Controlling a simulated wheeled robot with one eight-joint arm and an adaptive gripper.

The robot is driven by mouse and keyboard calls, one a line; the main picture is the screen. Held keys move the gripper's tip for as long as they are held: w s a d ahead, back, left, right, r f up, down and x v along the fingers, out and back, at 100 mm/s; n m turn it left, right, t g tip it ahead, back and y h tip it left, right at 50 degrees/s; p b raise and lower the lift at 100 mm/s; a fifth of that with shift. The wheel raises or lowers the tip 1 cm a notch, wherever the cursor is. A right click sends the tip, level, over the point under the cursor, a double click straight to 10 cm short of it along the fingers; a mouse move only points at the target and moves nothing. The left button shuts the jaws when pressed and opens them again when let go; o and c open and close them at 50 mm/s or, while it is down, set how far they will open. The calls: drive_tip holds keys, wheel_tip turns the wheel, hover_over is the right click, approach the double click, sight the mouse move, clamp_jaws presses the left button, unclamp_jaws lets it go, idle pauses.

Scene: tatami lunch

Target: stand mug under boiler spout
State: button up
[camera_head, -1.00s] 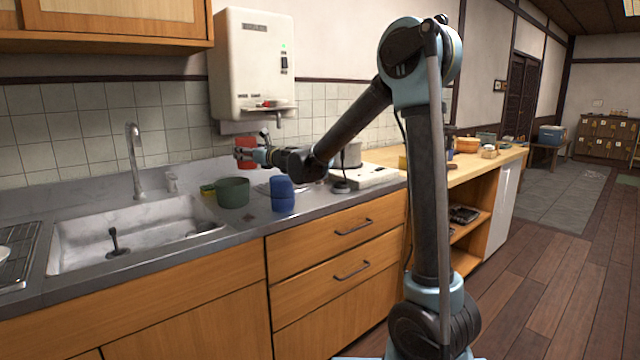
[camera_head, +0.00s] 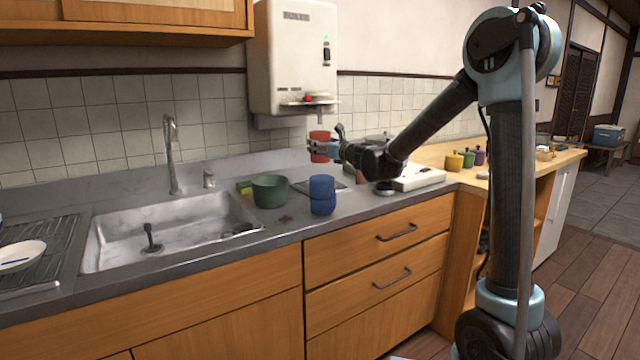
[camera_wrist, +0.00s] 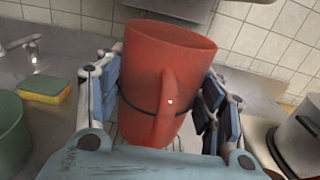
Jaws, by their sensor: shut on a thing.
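The red mug (camera_head: 319,147) is upright in my gripper (camera_head: 327,149), held above the counter. In the wrist view the mug (camera_wrist: 166,80) sits between the blue-padded fingers (camera_wrist: 160,95), its handle toward the camera and its mouth showing at the top. The white boiler (camera_head: 293,60) hangs on the tiled wall. Its small spout (camera_head: 320,113) points down from the right part of its underside. In the head view the mug appears just below the spout; the exact depth between them cannot be told. A flat dark metal plate (camera_head: 335,186) lies on the counter below the mug.
A green pot (camera_head: 269,191), a blue stacked cup (camera_head: 322,195) and a yellow-green sponge (camera_wrist: 45,90) stand left and in front. The sink (camera_head: 180,235) with its tap (camera_head: 172,150) is farther left. A grey pot (camera_wrist: 297,135) stands close right of the gripper.

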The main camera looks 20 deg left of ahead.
drive_tip(key=shift+f, duration=4.65)
drive_tip(key=o, duration=1.1)
